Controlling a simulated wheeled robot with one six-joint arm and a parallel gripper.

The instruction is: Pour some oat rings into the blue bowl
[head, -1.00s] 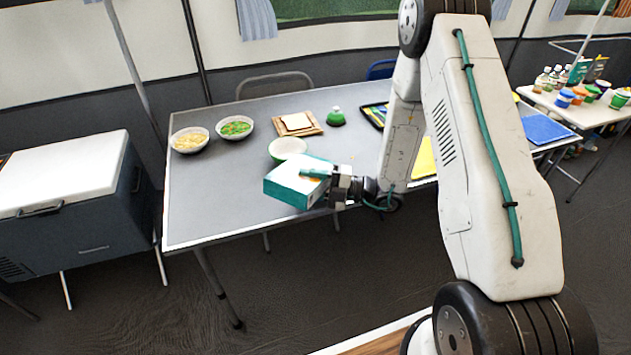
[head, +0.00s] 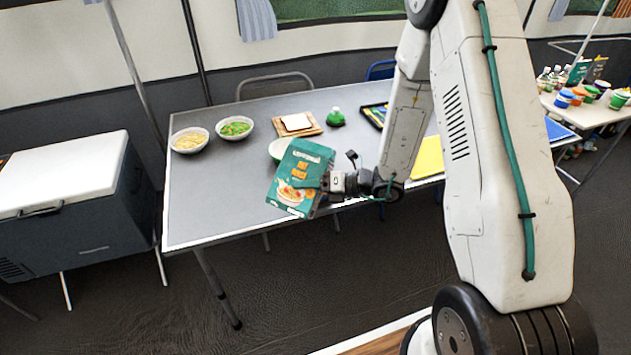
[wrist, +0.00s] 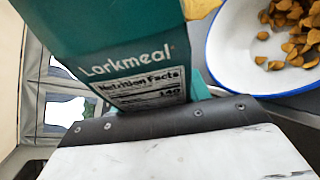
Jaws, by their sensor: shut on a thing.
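In the wrist view the box (wrist: 125,50) shows "Larkmeal" and a nutrition panel. A white bowl with a blue rim (wrist: 228,62) is beside the box there, with several brown pieces inside. In the head view the box hides most of a pale bowl (head: 279,147) behind it, seemingly the same one.
Two bowls with food, one yellowish (head: 189,140) and one green (head: 235,127), stand at the table's left. The table's left front (head: 215,200) is clear.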

